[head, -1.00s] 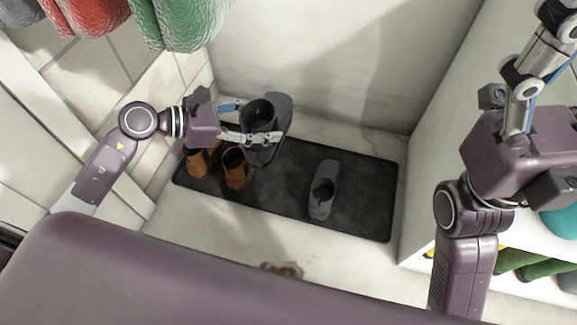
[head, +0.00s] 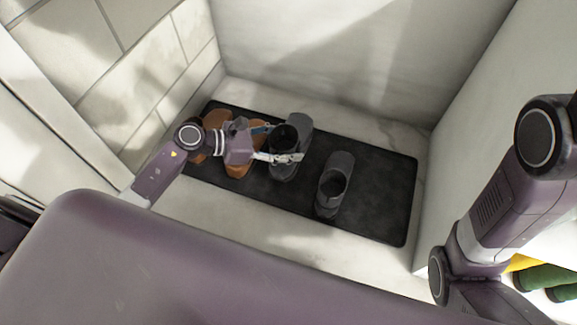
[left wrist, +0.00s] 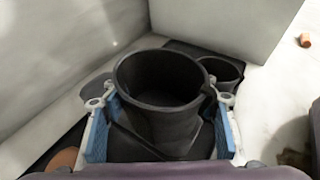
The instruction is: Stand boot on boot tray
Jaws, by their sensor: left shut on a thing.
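A dark grey boot (head: 284,138) is in my left gripper (head: 282,157), whose fingers close on both sides of its shaft. It is upright at the boot tray (head: 383,205), a flat black mat; I cannot tell whether its sole touches. In the left wrist view the boot's round opening (left wrist: 160,80) sits between the blue-padded fingers. A second grey boot (head: 335,185) stands on the tray to the right. Brown boots (head: 240,168) stand on the tray's left part, partly hidden by my left gripper. My right gripper is out of the head view; only its arm shows.
White walls close in the tray at the back and right. The tray's right end is bare. Green and yellow items (head: 545,278) lie at the lower right. Pale floor lies in front of the tray.

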